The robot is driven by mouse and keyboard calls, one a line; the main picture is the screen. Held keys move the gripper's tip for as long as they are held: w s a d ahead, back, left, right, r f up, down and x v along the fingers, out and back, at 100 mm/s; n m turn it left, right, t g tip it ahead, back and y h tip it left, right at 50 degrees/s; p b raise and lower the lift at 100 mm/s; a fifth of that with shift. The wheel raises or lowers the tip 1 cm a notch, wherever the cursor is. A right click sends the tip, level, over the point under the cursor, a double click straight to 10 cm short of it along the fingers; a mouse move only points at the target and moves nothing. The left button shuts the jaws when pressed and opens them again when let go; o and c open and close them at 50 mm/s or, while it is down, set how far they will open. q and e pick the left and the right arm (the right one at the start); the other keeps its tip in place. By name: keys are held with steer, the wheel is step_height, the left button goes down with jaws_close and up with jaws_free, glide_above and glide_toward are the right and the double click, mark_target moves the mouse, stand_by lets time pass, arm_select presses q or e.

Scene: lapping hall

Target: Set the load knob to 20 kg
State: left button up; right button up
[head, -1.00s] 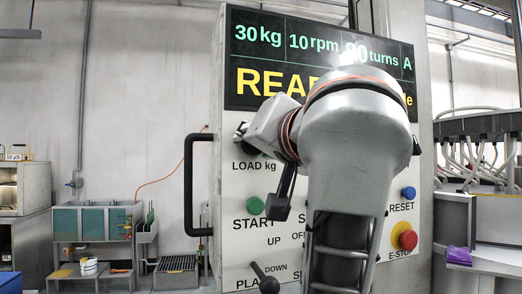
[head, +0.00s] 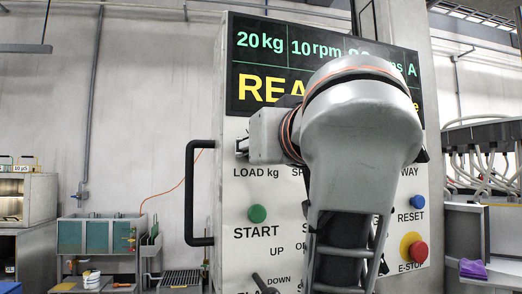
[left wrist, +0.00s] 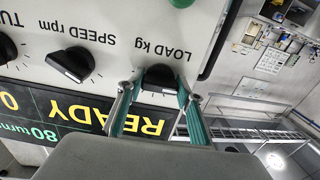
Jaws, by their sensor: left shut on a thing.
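The load knob (left wrist: 158,76) is a black knob above the "LOAD kg" lettering on a white control panel (head: 240,205). My left gripper (left wrist: 157,92) is shut on it, one finger on each side, in the left wrist view. In the head view my left gripper (head: 243,146) is at the panel's left side and mostly hides the knob. The panel's display (head: 262,41) reads 20 kg, 10 rpm, with a yellow "READY" partly hidden by my arm. My right gripper is not in view.
The speed knob (left wrist: 72,64) is beside the load knob. A green START button (head: 257,214), a blue RESET button (head: 417,201) and a red E-STOP (head: 418,251) are lower on the panel. A black handle (head: 190,195) runs along its left edge.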

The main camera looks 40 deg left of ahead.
arm_select(q)
steer(key=shift+r, duration=0.1)
steer(key=o, duration=1.1)
